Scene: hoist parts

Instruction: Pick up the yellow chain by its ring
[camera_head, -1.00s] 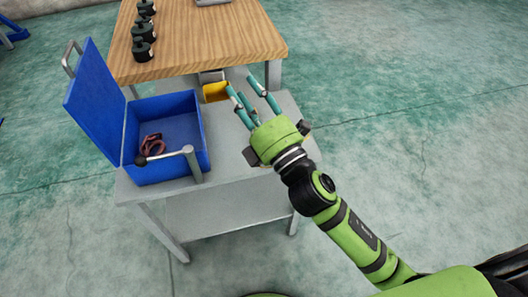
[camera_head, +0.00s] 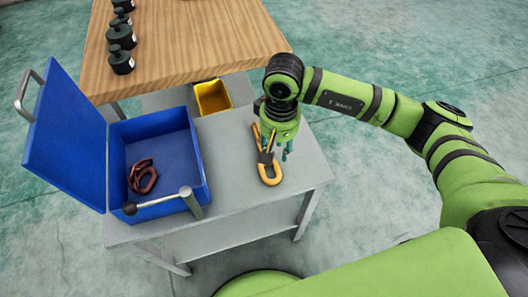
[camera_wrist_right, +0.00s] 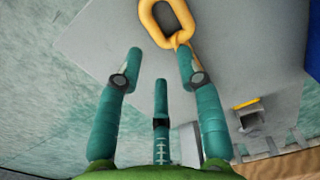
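The yellow chain lies on the grey table (camera_head: 232,180), to the right of the blue box. Its oval yellow ring (camera_head: 270,180) points to the front, and the ring also shows at the top of the right wrist view (camera_wrist_right: 152,28). Part of the chain is hidden behind my right gripper in the head view. My right gripper (camera_head: 276,152) points down over the chain, close to the ring. In the right wrist view its fingers (camera_wrist_right: 161,68) are spread apart with nothing between them, and the ring lies beyond the fingertips. My left gripper is not in view.
A blue box (camera_head: 205,165) with its lid (camera_head: 65,135) open holds a dark red shackle (camera_head: 142,177). A lever with a black knob (camera_head: 130,208) stands at its front. A yellow bin (camera_head: 212,97) sits behind. Several black weights (camera_head: 121,60) stand on the wooden table (camera_head: 195,40).

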